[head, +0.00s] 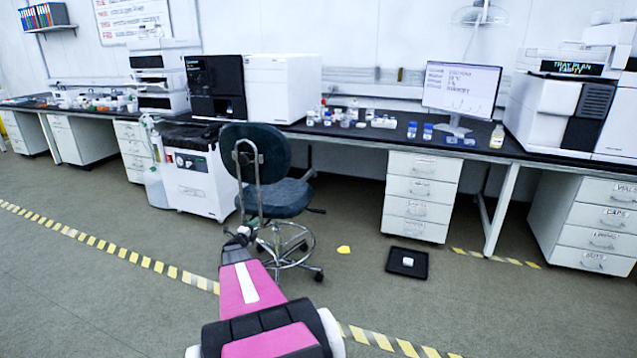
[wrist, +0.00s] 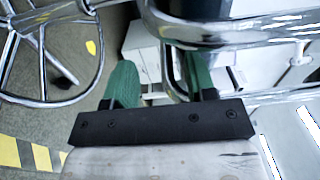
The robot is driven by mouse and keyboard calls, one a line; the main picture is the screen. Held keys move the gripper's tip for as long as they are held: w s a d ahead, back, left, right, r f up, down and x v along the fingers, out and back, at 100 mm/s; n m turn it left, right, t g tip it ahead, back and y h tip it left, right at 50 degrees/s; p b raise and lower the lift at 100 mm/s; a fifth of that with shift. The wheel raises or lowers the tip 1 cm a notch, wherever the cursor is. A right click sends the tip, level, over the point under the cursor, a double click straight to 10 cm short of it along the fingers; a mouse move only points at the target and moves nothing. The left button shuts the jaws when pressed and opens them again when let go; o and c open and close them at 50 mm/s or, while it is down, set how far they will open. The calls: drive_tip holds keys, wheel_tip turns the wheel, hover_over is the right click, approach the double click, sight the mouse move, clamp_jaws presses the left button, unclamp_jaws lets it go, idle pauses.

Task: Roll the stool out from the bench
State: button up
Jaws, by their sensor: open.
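The stool has a dark blue-green backrest (head: 268,142) on a chrome frame, a round seat (head: 285,199) and a chrome foot ring (head: 309,238) over casters. It stands in front of the bench, its back toward me. My gripper (head: 239,234) is low at the stool's near side, by the lower end of the back frame. In the wrist view, the green fingers of my gripper (wrist: 160,78) are apart. Bent chrome tubing (wrist: 215,35) of the stool lies just ahead, close to the right finger; whether they touch is unclear. The foot ring (wrist: 98,55) shows at upper left.
The black-topped bench (head: 345,131) runs along the wall with instruments and drawer units (head: 422,195) below. A white wheeled unit (head: 200,182) stands left of the stool. A black tray (head: 407,263) and yellow scrap (head: 344,249) lie right. Open floor lies this side, crossed by striped tape (head: 146,262).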

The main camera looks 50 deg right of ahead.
drive_tip(key=v, duration=1)
drive_tip(key=shift+s+a, duration=0.2)
drive_tip(key=shift+a, duration=0.15)
